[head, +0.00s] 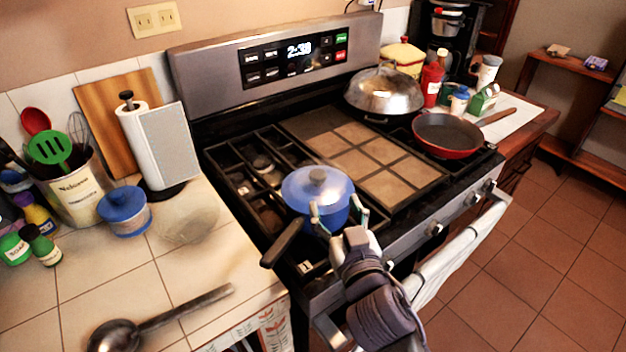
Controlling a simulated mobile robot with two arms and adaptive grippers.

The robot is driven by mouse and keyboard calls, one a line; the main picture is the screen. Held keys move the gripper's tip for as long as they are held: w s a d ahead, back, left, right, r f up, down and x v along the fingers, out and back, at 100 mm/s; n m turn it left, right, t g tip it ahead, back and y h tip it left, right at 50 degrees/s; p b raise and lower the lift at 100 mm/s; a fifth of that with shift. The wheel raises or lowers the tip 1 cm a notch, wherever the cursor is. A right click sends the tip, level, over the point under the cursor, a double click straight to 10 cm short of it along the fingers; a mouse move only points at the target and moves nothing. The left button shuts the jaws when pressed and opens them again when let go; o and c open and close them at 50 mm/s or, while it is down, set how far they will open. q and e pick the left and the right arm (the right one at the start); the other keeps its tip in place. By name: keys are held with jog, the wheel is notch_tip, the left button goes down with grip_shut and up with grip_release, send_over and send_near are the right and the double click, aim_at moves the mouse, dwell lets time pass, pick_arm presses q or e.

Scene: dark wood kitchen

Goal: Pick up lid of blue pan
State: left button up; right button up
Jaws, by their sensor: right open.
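A blue pan (330,222) with a dark handle stands on the front left burner of the stove. Its translucent blue lid (300,190) with a grey-brown knob (317,176) sits on top of it. My right gripper (337,213) comes from the front and is open, with its two fingers apart over the front right side of the pan, in front of the knob. Whether the fingers touch the lid or pan cannot be told. My left gripper is not in view.
A domed metal lid (385,90) covers a pan at the back right, and a red skillet (447,134) stands on the right of the stove. A ladle (160,322) lies on the left counter near a blue-lidded jar (124,211). A towel hangs at the oven front.

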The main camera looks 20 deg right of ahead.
aim_at(320, 181)
jog(key=w, duration=0.5)
jog(key=shift+d+p, duration=0.1)
jog(key=shift+p, duration=0.3)
jog(key=shift+w+f, duration=0.1)
jog(key=shift+w, duration=0.8)
jog(key=w, duration=0.2)
jog(key=w+p, duration=0.1)
jog(key=shift+w+f+p, duration=0.2)
jog(key=shift+w+p, duration=0.1)
jog(key=shift+w, duration=0.05)
jog(key=shift+w+f, duration=0.1)
jog(key=shift+w, duration=0.2)
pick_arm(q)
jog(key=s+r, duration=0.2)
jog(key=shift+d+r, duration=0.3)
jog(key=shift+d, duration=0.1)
pick_arm(e)
grip_shut()
